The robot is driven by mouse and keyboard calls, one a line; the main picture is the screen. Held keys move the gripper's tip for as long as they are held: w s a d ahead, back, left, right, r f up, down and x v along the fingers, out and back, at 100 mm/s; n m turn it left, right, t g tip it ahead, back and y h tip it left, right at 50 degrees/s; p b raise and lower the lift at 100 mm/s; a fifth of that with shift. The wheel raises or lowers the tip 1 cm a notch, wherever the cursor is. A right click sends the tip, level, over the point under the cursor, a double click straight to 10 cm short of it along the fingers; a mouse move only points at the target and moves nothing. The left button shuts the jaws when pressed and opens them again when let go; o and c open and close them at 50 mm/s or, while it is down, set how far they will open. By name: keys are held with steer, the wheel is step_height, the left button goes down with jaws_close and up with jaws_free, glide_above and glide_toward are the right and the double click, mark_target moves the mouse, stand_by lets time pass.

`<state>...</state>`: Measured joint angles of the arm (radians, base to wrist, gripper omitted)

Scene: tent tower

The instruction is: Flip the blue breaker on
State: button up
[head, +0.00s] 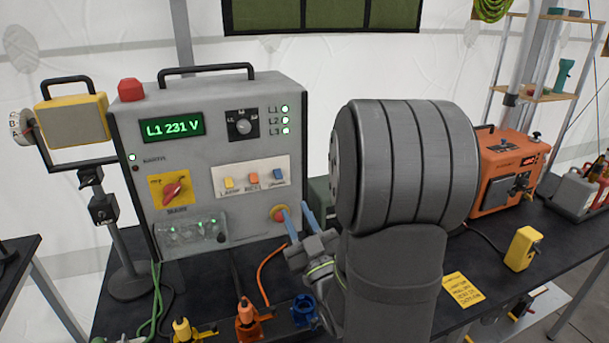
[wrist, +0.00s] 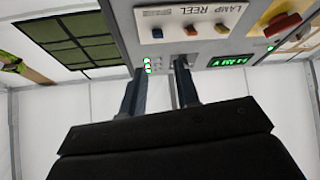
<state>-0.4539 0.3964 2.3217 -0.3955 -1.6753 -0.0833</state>
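The blue breaker (head: 279,174) is the rightmost of the three small switches on the white plate (head: 240,191) of the grey panel box (head: 205,120). Beside it are an orange breaker (head: 253,178) and a yellow breaker (head: 229,183). In the wrist view, the blue breaker (wrist: 157,33) is at the left of the row. My gripper (head: 296,208) is below and right of the blue breaker in the head view. Its two blue-grey fingers are apart with nothing between them; it also shows in the wrist view (wrist: 160,68). I cannot tell the blue breaker's position.
A red and yellow button (head: 279,213) sits beside the gripper's left finger. A red rotary switch (head: 171,190) and a clear cover (head: 191,236) are at the panel's lower left. Coloured plugs (head: 248,314) and cables lie on the black table in front.

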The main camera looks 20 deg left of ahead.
steer(key=w+d+r+n+g+y, duration=0.15)
steer(key=w+n+g+y, duration=0.45)
steer(key=n, duration=0.7)
steer(key=n+g+h, duration=0.3)
steer(key=n+g, duration=0.7)
steer(key=n, duration=0.4)
glide_toward(282, 178)
steer(key=x, duration=0.8)
steer(key=shift+a, duration=0.2)
jaws_close()
